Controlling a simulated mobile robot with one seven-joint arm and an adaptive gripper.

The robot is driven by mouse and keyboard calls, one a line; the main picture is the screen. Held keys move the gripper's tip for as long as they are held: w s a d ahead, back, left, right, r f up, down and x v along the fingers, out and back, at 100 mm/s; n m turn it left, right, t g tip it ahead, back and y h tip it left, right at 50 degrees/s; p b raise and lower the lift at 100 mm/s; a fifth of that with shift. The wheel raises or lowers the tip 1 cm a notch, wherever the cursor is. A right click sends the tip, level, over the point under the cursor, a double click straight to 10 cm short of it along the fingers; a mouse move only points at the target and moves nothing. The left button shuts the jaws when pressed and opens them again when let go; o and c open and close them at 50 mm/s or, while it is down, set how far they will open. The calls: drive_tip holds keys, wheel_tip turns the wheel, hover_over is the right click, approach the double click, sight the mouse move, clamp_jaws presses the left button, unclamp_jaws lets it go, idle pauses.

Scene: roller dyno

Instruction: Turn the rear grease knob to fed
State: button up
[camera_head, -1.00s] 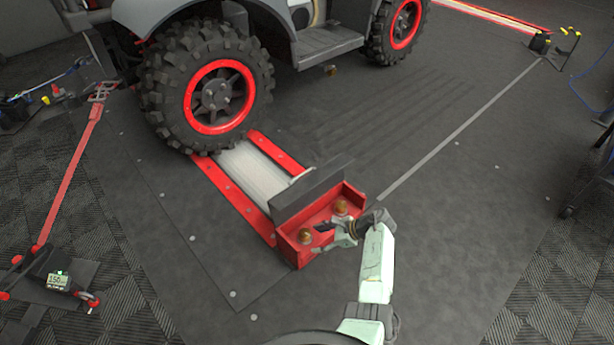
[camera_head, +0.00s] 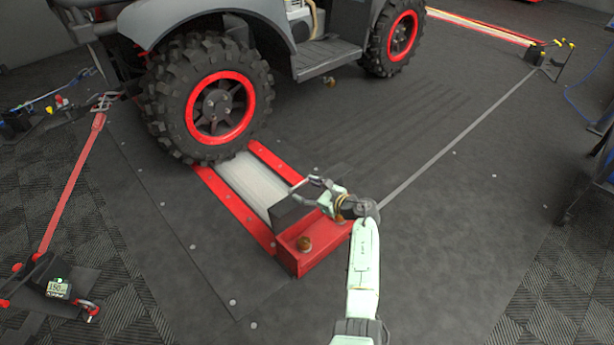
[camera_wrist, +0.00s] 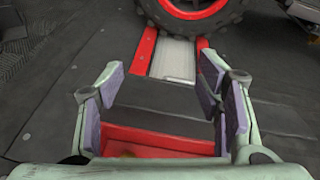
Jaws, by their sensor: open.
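The red roller end box (camera_head: 322,258) carries brass-coloured knobs on its top. One knob (camera_head: 304,243) shows in the head view, on the box's near-left part. The other knob is hidden behind my gripper (camera_head: 308,190). I cannot tell from labels which knob is the rear one, nor read a knob's setting. My gripper is open and empty, above the box and the dark block behind it. In the wrist view, my gripper (camera_wrist: 160,78) has its fingers spread wide over the dark block. A brownish spot, perhaps a knob, shows faintly at the lower edge.
A dark block (camera_head: 290,210) stands along the box beside the pale roller (camera_head: 253,181) with red rails. A vehicle's large tyre (camera_head: 208,97) sits at the roller's far end. A red strap (camera_head: 73,185) runs along the left.

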drive_tip(key=shift+m+t, duration=0.8)
drive_tip(key=shift+t, duration=0.1)
drive_tip(key=shift+w+a+r, duration=0.1)
drive_tip(key=shift+w+r, duration=0.25)
drive_tip(key=shift+r, duration=0.4)
drive_tip(key=shift+w+r, duration=0.35)
drive_tip(key=shift+r, duration=0.45)
drive_tip(key=shift+w+a+r, duration=0.1)
drive_tip(key=shift+w+r, duration=0.25)
drive_tip(key=shift+r, duration=0.4)
